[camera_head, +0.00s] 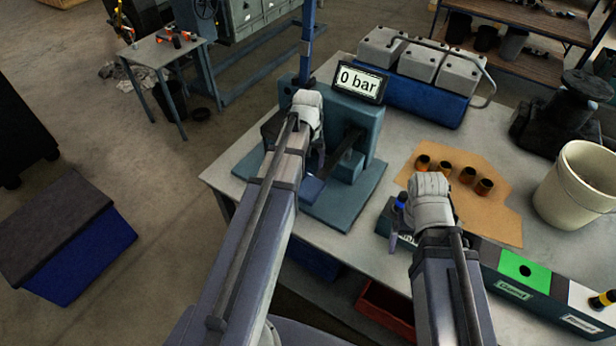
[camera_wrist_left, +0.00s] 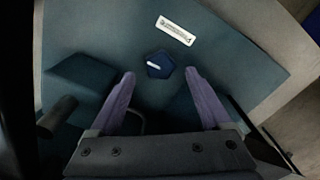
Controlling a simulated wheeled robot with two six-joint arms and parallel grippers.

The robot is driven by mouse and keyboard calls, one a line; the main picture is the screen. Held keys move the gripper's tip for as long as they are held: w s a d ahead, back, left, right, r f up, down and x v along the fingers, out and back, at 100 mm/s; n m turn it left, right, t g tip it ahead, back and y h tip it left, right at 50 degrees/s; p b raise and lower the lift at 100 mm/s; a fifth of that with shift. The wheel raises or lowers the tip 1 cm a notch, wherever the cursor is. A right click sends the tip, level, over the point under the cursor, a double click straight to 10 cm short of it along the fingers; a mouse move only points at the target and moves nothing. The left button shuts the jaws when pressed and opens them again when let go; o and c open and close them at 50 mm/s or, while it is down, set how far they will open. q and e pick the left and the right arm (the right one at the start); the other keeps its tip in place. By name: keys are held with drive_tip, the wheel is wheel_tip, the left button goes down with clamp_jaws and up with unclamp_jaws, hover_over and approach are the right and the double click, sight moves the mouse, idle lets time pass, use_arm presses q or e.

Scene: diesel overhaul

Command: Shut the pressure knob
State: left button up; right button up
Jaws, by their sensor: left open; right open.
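The pressure knob (camera_wrist_left: 158,65) is a small dark blue piece with a white pointer mark, on the flat teal base of the test stand (camera_wrist_left: 105,30). It shows in the left wrist view just beyond and between my left fingertips. My left gripper (camera_wrist_left: 160,75) is open, with one finger on each side of the knob and nothing held. In the head view my left arm hides the knob. The test stand (camera_head: 357,112) carries a display (camera_head: 359,82) reading "0 bar". My right gripper (camera_head: 428,200) is over the table's right part, its fingers mostly hidden by its wrist.
A white label (camera_wrist_left: 175,30) lies beside the knob. A brown sheet (camera_head: 497,217) with several small cylindrical parts lies right of the stand. Sorting bins (camera_head: 522,272) line the front edge. A white bucket (camera_head: 577,190) stands at the right.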

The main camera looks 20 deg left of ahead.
sight(308, 172)
use_arm(q)
drive_tip(key=shift+f+b, duration=1.5)
drive_tip(key=shift+f, duration=0.5)
use_arm(e)
drive_tip(key=shift+f, duration=2)
use_arm(q)
drive_tip(key=shift+c, duration=0.3)
clamp_jaws()
